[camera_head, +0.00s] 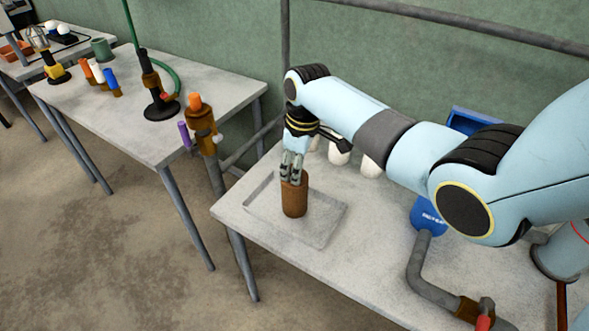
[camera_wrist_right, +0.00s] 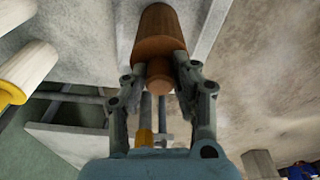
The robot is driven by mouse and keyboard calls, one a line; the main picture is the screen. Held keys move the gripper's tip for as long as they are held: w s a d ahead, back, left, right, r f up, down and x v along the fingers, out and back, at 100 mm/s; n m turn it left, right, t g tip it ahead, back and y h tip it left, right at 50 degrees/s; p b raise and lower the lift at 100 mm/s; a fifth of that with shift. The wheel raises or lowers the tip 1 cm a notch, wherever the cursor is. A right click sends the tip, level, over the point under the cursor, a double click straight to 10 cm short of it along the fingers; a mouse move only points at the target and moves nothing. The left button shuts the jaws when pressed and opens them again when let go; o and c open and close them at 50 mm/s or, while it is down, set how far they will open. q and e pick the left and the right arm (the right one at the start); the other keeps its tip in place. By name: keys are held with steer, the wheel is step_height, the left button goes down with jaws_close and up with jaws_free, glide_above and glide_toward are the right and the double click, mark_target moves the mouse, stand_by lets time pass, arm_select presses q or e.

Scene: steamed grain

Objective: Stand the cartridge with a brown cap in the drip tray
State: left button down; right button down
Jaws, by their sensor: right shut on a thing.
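The brown cartridge (camera_head: 294,199) is upright, over the inside of the shallow grey drip tray (camera_head: 326,214). I cannot tell whether its base touches the tray floor. My right gripper (camera_head: 293,176) comes from above and is shut on the cartridge's top end. In the right wrist view my right gripper (camera_wrist_right: 160,78) has its fingers on both sides of the narrower brown cap, and the wider brown body of the cartridge (camera_wrist_right: 159,33) extends beyond them. My left gripper is not in view.
White rounded items (camera_head: 370,166) stand behind the tray, partly hidden by my right arm. A blue lettered object (camera_head: 427,216) and a grey pipe (camera_head: 428,284) are to the right. Another table (camera_head: 215,88) at the left holds several coloured cylinders. The table edge lies close to the tray.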

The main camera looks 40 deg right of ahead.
steer(key=shift+w+f, duration=0.1)
steer(key=shift+f, duration=0.35)
steer(key=c, duration=1)
jaws_free()
steer(key=shift+c, duration=0.2)
step_height(320, 180, up, 12)
steer(key=s, duration=0.1)
steer(key=shift+s+d+p, duration=0.15)
steer(key=shift+d+p, duration=0.25)
